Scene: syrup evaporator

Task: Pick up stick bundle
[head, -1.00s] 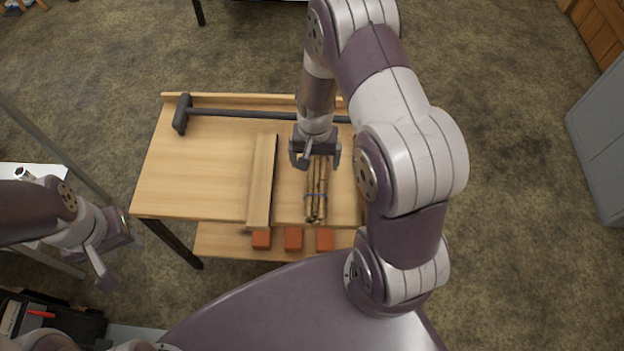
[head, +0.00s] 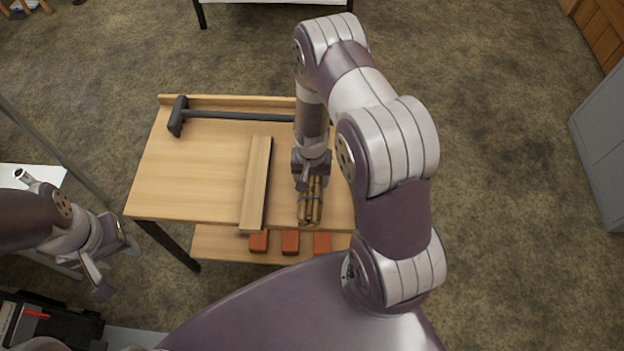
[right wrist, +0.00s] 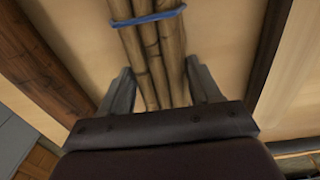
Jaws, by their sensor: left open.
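The stick bundle (head: 310,208) is several thin brown sticks tied with a blue band, lying on the wooden table. My right gripper (head: 309,180) is pointed down over its far end. In the right wrist view its two fingers (right wrist: 162,90) stand on either side of the bundle (right wrist: 150,52), very close to it. I cannot tell whether they press on the sticks. The blue band lies beyond the fingertips. My left gripper (head: 103,278) is open and empty at the left, away from the table.
On the table (head: 190,165), a wooden plank (head: 256,183) lies left of the bundle, and a dark long-handled tool (head: 225,115) lies along the back. Orange blocks (head: 290,242) sit on the lower shelf. The tabletop left of the plank is clear.

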